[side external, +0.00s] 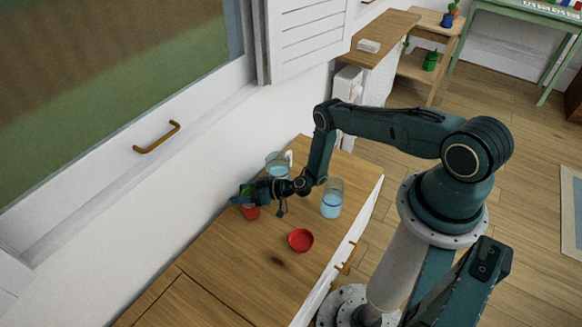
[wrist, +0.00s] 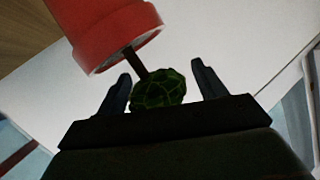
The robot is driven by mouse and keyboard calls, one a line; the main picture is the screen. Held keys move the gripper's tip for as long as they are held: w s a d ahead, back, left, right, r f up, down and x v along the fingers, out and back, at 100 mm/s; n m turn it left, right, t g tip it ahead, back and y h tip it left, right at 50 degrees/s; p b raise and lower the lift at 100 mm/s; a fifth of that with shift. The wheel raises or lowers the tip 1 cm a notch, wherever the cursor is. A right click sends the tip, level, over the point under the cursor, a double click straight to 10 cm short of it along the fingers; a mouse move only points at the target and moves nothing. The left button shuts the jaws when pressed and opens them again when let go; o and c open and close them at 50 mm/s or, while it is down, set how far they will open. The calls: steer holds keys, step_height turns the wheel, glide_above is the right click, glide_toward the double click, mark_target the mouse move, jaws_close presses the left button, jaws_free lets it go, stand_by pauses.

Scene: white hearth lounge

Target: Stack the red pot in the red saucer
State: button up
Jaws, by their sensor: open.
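The red pot (side external: 251,213) stands on the wooden counter near the wall, with a green plant in it. In the wrist view the red pot (wrist: 108,30) fills the upper left, and its thin stem carries a round green crown (wrist: 160,91). My gripper (side external: 244,197) is at the plant, above the pot's rim. In the wrist view my gripper (wrist: 160,76) is open, with one finger on each side of the crown and gaps showing. The red saucer (side external: 301,240) lies on the counter to the right of the pot and looks empty.
A glass with blue contents (side external: 331,203) stands behind the saucer, close to my arm. A clear pitcher with blue contents (side external: 277,166) stands near the wall behind my gripper. The wooden counter (side external: 225,262) is clear in front of the pot and saucer.

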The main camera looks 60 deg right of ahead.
steer(key=shift+s+d, duration=0.1)
steer(key=v, duration=1.3)
steer(key=shift+s, duration=0.25)
steer(key=shift+d+r, duration=0.15)
stand_by(0.4)
